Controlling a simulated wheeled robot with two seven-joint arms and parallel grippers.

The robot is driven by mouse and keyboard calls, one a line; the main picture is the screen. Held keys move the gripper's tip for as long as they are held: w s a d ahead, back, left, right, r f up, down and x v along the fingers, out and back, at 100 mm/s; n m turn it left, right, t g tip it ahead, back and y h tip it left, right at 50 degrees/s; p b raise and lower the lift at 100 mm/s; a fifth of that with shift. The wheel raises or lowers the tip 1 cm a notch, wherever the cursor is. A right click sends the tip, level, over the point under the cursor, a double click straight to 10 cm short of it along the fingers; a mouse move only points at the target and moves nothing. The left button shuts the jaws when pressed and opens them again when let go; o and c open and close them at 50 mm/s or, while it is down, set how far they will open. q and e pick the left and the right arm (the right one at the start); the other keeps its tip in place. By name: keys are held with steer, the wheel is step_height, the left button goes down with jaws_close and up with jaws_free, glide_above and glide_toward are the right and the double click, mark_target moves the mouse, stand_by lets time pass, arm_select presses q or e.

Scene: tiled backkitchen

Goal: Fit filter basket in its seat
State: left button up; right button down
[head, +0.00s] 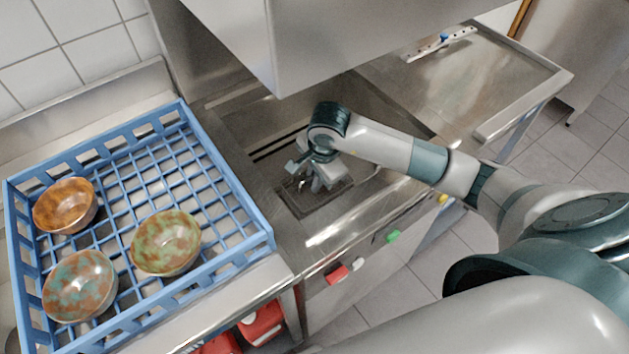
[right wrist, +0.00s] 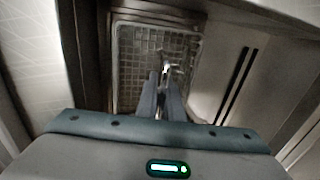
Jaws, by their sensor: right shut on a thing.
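The filter basket (right wrist: 135,62) is a grey mesh rectangle with a pale rounded rim and an upright handle in its middle. My right gripper (right wrist: 162,85) is shut on that handle. In the head view my right gripper (head: 318,180) points down into the machine's well, hiding much of the basket. The seat (right wrist: 155,16) shows as a dark frame around the basket's far and left edges. The basket looks roughly lined up with it, but I cannot tell whether it hovers or rests inside. My left gripper is not in view.
A steel hood (head: 340,45) hangs over the back of the well. A blue rack (head: 215,165) with three bowls (head: 165,243) stands at the left. A steel counter (head: 480,75) lies at the right. Red and green buttons (head: 337,275) line the machine's front.

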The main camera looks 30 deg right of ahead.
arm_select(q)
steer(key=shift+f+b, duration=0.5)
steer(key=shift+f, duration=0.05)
arm_select(e)
steer(key=shift+f, duration=0.35)
stand_by(0.3)
steer(key=c, duration=1.8)
jaws_free()
